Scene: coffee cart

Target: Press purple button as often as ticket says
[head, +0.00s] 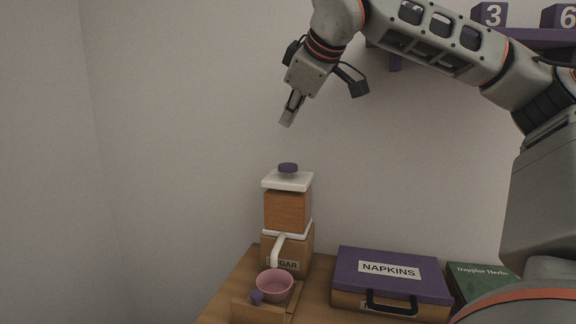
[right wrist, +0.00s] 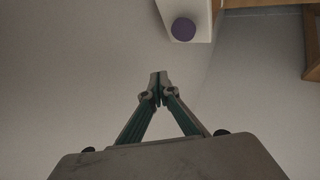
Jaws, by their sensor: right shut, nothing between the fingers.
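The purple button (head: 288,168) sits on the white top (head: 287,181) of a wooden dispenser (head: 288,212) labelled as sugar. In the right wrist view the purple button (right wrist: 184,29) shows on its white top, beyond the fingertips and a little to the right. My right gripper (head: 287,122) is shut and empty. It is in the air above the button, clearly apart from it. Its shut fingertips also show in the right wrist view (right wrist: 158,78). My left gripper is not in view. I see no readable ticket in these frames.
A purple napkins case (head: 390,273) and a green book (head: 484,281) lie to the right. A purple shelf (head: 540,38) holds numbered blocks (head: 489,15).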

